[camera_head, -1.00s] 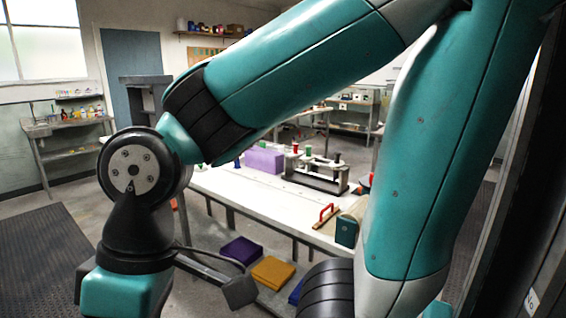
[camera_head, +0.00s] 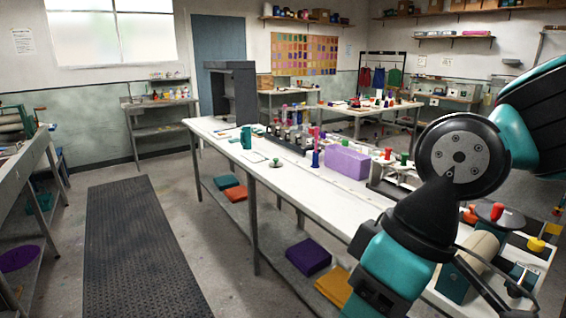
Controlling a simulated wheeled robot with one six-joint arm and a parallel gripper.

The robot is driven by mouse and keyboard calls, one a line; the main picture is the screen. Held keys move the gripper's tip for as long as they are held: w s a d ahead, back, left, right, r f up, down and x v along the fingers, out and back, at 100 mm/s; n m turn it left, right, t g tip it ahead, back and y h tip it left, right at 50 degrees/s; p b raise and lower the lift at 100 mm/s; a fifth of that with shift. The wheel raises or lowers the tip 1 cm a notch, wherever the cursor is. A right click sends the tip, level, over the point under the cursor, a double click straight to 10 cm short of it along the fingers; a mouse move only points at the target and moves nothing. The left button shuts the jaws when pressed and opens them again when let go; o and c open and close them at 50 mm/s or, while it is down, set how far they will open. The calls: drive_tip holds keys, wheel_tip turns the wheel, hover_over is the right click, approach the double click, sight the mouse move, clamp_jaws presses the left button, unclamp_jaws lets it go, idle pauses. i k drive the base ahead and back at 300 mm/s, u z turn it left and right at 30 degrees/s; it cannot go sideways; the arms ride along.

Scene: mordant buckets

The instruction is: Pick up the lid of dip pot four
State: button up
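I cannot make out which thing is dip pot four or its lid; no number is readable. A small round piece with a green knob (camera_head: 275,163), lid-like, lies alone on the long white table. A red-knobbed piece (camera_head: 388,155) and a green-knobbed piece (camera_head: 404,159) stand at the rack further right, partly near my arm. A row of small dark containers (camera_head: 290,137) stands along the table's middle. My arm fills the right side and hides part of the table; my gripper is out of the picture.
The white table (camera_head: 230,150) also holds a purple block (camera_head: 346,162), a blue spool-like piece (camera_head: 315,155) and a teal mug-like piece (camera_head: 246,137). A dark grey cabinet (camera_head: 233,98) stands behind. A dark floor mat (camera_head: 130,240) lies in the open aisle to the left.

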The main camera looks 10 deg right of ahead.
sight(275, 164)
drive_tip(key=u, duration=0.05)
drive_tip(key=i, duration=1.8)
drive_tip(key=u, duration=0.5)
drive_tip(key=i, duration=1.55)
